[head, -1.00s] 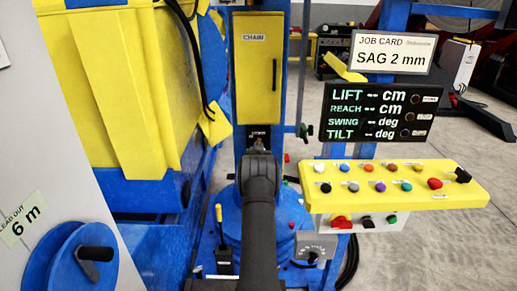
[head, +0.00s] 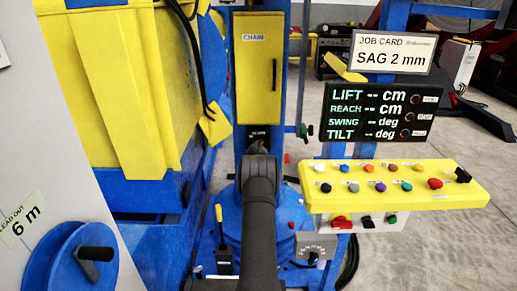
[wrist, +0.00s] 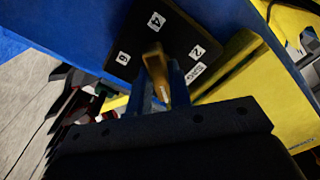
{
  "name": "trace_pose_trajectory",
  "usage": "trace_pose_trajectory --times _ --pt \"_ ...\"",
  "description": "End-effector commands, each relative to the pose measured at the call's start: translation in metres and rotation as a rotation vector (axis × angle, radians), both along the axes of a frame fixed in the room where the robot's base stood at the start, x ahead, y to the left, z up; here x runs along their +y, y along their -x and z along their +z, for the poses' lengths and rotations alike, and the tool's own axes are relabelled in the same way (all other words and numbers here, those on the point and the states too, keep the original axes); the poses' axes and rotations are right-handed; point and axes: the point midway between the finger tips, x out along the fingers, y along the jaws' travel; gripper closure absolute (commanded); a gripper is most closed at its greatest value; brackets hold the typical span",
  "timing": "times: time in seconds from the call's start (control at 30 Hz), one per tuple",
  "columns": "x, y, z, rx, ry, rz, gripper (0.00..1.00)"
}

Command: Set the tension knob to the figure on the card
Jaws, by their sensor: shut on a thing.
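The job card (head: 391,54) at the upper right of the head view reads SAG 2 mm. In the wrist view a black dial plate (wrist: 180,40) carries the figures 2, 4 and 6 and a small label that seems to read SAG. A brass-coloured tension knob (wrist: 154,62) stands out from this plate. My gripper (wrist: 162,88) is shut on the knob, with a blue finger on each side. The knob's visible end points roughly towards the 4; its exact setting is hard to tell. In the head view my arm hides the knob and fingertips.
The yellow CHAIN cover (head: 258,75) is directly above the dial on the blue column. A yellow button panel (head: 395,186) and a black readout (head: 385,113) are to the right. A blue reel (head: 75,262) with a crank is at lower left. A small dial box (head: 313,250) is right of my arm.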

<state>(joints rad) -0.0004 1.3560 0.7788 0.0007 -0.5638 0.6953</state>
Motion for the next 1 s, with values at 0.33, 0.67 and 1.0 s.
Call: trace_pose_trajectory --times 0.33,0.67,1.0 --pt "0.000 0.000 0.001 -0.001 -0.003 0.000 1.00" --pt "0.000 0.000 0.000 -0.001 -0.003 -0.001 0.60" --pt "0.000 0.013 0.001 0.000 -0.002 0.000 0.60"
